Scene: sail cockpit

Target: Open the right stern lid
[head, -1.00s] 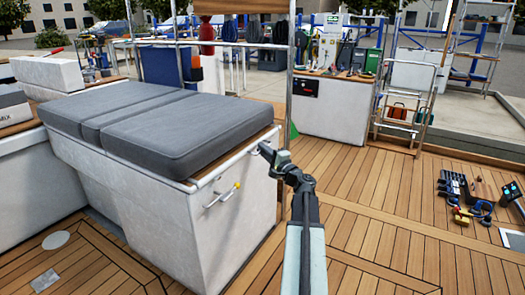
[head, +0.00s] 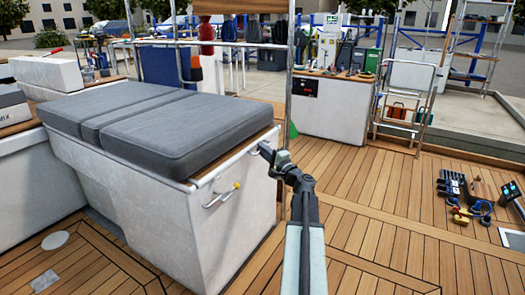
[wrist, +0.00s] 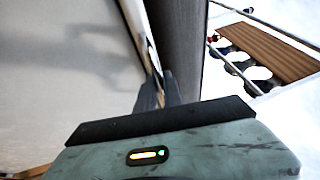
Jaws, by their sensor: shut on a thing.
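The right stern lid (head: 232,163) is the edge strip under the grey cushions on top of a white locker. It looks closed, lying flat along the locker top. My gripper (head: 263,150) is at the lid's edge near the locker's right corner, and is shut on it. In the wrist view, the fingers of my gripper (wrist: 158,92) meet at a narrow pale edge between the white locker wall and the dark grey cushion. The exact contact at the fingertips is hard to make out.
Grey cushions (head: 180,128) cover the locker (head: 205,235). A metal post (head: 290,75) stands behind my gripper. A handle (head: 221,196) sits on the locker's end face. Small tools (head: 470,200) lie on the deck at the right. The wooden deck (head: 385,190) between is clear.

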